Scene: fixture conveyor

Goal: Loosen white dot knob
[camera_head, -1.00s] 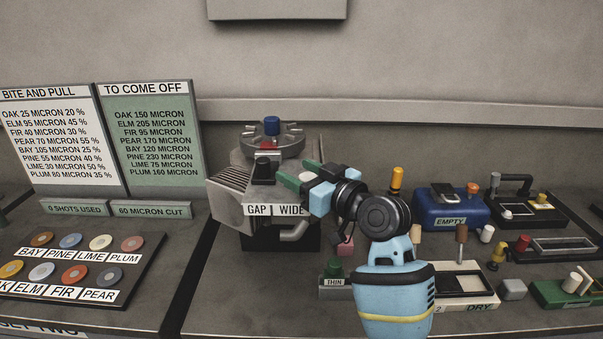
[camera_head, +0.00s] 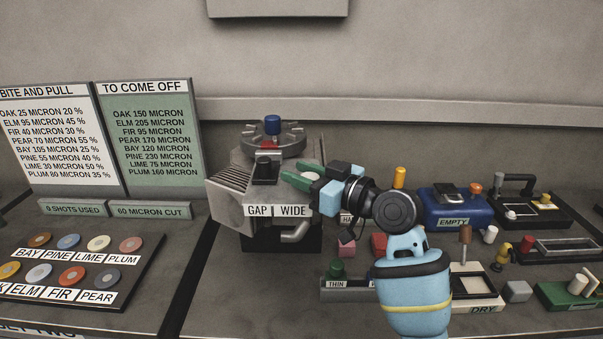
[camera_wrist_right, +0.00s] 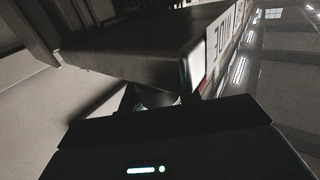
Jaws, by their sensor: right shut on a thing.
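The grey machine (camera_head: 228,185) stands at the centre, with a plate (camera_head: 277,211) reading "GAP | WIDE" on its front. My right gripper (camera_head: 302,176) is at the machine's right side, above and right of that plate. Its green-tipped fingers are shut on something. In the right wrist view, a dark rounded part, likely a knob (camera_wrist_right: 155,97), sits between the fingers, just under the machine's edge (camera_wrist_right: 140,58). Fingers and shadow hide most of it. I cannot make out a white dot. My left gripper is not in view.
On top of the machine is a notched dial with a blue knob (camera_head: 272,125). A tray of coloured discs (camera_head: 135,262) lies left. A "THIN" block (camera_head: 345,290), a blue "EMPTY" box (camera_head: 450,212) and a "DRY" tray (camera_head: 485,303) stand right. Charts stand at the back left.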

